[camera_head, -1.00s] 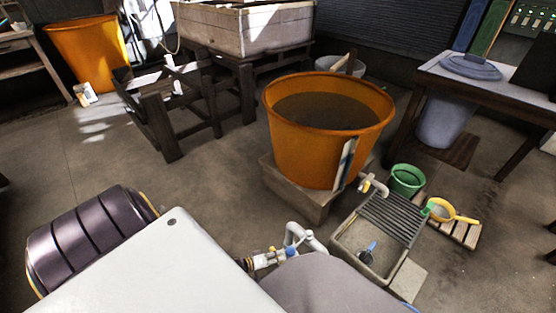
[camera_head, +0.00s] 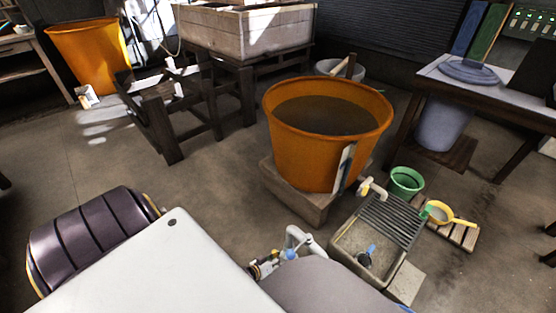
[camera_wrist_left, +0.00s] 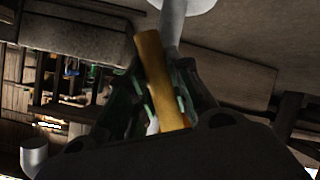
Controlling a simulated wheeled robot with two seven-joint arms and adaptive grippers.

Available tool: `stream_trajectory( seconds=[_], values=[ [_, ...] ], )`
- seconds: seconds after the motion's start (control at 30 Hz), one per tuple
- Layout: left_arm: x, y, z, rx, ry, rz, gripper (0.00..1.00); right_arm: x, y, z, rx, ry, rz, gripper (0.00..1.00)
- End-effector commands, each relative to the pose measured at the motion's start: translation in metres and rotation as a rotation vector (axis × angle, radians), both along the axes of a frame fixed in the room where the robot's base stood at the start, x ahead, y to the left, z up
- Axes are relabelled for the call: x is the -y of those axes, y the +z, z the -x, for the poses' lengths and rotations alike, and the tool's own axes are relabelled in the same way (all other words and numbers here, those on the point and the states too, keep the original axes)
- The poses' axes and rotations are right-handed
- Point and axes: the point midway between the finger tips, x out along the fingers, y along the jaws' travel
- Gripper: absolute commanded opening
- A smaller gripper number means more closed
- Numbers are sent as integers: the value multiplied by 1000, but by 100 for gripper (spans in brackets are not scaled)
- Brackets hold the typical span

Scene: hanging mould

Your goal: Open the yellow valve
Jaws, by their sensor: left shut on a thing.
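The yellow valve (camera_wrist_left: 160,80) shows in the left wrist view as a yellow bar-like handle, tilted slightly from upright. My left gripper (camera_wrist_left: 163,98) is shut on this handle, with dark fingers on both sides of it. A grey pipe (camera_wrist_left: 172,28) with a pale round end stands just behind the handle. In the head view, the pale bent pipe (camera_head: 298,237) with a blue fitting (camera_head: 290,254) stands low in the middle. Small dark and pale parts beside it are too small to tell apart. The valve is not clear there. My right gripper is not in view.
The large orange tub (camera_head: 325,155) stands on a block behind the pipe. A stone sink (camera_head: 345,245) with a grate is to the right. A green bucket (camera_head: 405,182) and a yellow ladle (camera_head: 445,214) are beyond it.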

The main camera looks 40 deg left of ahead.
Motion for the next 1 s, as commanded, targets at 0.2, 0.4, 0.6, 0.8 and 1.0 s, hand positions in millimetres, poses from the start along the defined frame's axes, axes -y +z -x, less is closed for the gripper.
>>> stream_trajectory(
  seconds=[0.2, 0.4, 0.6, 0.8, 1.0],
  values=[
    [-1, -1, 2, 6, 5, -111, 0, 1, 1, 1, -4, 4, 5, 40],
    [-2, -1, 1, 15, 6, -216, 0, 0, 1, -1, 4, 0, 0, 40],
    [-2, -2, 2, 24, 5, -319, 0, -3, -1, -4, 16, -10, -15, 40],
    [-3, -2, 2, 32, 4, -409, 0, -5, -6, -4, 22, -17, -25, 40],
    [-3, -1, 1, 37, 5, -469, 0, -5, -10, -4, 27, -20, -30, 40]
  ],
)
